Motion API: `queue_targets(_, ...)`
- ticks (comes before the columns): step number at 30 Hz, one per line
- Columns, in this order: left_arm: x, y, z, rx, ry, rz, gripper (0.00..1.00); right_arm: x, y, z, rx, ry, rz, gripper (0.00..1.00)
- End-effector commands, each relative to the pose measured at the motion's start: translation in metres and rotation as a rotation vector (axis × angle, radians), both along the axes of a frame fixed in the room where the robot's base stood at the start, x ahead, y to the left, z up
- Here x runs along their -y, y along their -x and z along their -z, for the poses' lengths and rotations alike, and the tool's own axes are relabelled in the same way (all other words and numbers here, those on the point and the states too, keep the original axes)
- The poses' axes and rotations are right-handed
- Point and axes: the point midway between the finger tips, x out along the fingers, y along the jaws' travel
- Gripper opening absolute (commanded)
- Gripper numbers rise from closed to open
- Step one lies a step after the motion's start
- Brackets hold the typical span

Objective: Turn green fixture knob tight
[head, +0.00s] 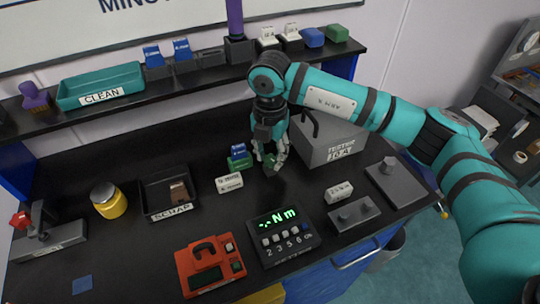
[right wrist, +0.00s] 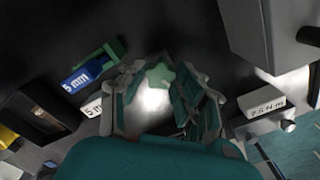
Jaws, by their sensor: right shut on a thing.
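The green star-shaped fixture knob (right wrist: 158,75) shows between the fingers of my right gripper (right wrist: 160,90) in the right wrist view. In the head view, my right gripper (head: 271,166) points down over the black bench, in front of the grey tester box, and is shut on the green knob (head: 270,160). The fingers cover much of the knob there, and what lies beneath it is hidden. A display unit (head: 283,235) with number buttons shows green dashes and "Nm" nearer the front. My left gripper is not in view.
Green and blue blocks (head: 239,157) and a white labelled block (head: 229,183) lie just left of the gripper. The grey tester box (head: 335,135) stands close behind on the right. A scrap tray (head: 150,195), a yellow jar (head: 108,201) and a red case (head: 208,266) are farther left and forward.

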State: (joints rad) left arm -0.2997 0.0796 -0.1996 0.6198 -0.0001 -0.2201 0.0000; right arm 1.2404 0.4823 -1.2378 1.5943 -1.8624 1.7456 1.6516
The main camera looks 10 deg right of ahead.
Motion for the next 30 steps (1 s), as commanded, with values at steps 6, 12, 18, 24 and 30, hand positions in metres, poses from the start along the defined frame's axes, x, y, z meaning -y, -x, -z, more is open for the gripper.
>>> queue_targets(6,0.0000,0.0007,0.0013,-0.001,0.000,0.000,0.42,-0.0003,0.0000,0.0001,0.000,-0.001,0.253,0.00)
queue_targets(12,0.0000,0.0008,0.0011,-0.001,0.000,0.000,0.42,0.0003,-0.0002,-0.0002,0.001,0.001,0.397,0.00)
queue_targets(18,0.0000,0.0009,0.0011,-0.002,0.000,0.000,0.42,0.0003,-0.0003,-0.0003,0.001,0.001,0.397,0.00)
queue_targets(24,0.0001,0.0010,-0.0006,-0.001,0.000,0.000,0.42,0.0000,0.0000,-0.0005,0.000,0.000,0.598,0.00)
queue_targets(30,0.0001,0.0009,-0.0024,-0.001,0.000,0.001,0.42,0.0000,-0.0004,-0.0007,0.001,0.000,0.791,0.00)
